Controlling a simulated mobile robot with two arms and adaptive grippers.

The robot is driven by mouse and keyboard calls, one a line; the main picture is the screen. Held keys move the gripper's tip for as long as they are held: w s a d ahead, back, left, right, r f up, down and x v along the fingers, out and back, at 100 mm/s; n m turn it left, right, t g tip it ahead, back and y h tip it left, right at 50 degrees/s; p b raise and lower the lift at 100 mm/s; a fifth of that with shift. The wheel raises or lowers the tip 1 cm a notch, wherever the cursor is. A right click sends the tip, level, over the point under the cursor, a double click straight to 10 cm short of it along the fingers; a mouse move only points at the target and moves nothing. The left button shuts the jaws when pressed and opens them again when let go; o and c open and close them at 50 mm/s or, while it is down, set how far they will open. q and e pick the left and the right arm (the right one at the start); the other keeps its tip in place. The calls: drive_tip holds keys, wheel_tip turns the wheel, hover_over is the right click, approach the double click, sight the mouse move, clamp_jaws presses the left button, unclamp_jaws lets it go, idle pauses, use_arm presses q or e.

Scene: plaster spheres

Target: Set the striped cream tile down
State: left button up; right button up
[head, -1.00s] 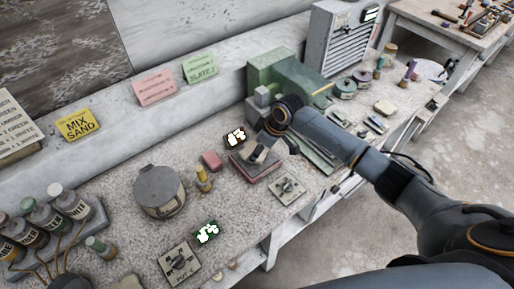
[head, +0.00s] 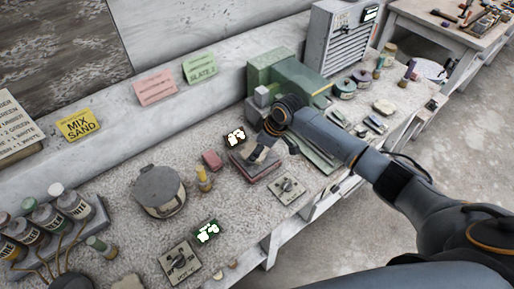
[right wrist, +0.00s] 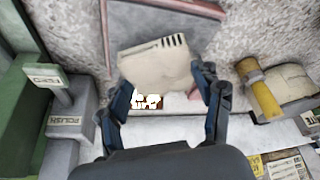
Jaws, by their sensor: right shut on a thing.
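The striped cream tile (right wrist: 158,62) shows in the right wrist view, pale with short dark stripes along one edge. My right gripper (right wrist: 163,88) is shut on it, with one finger at each side. A flat grey slab with a reddish edge (right wrist: 200,22) lies beneath the tile; I cannot tell whether they touch. In the head view my right gripper (head: 260,150) is low over this slab (head: 267,172), and the tile is mostly hidden by the fingers. My left gripper is not in view.
A dark card with white shapes (head: 235,137), a pink block (head: 212,160) and a yellow-capped bottle (head: 204,180) stand close by on the left. A green machine (head: 285,78) is behind, and a switch plate (head: 287,188) in front. Bare speckled bench (head: 240,205) lies front left.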

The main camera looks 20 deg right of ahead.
drive_tip(key=shift+f+b, duration=0.3)
drive_tip(key=shift+f, duration=0.3)
drive_tip(key=o, duration=1.4)
drive_tip(key=shift+o, duration=0.2)
drive_tip(key=shift+r+p, duration=2)
drive_tip(key=shift+p, duration=0.1)
drive_tip(key=shift+s+f, duration=0.1)
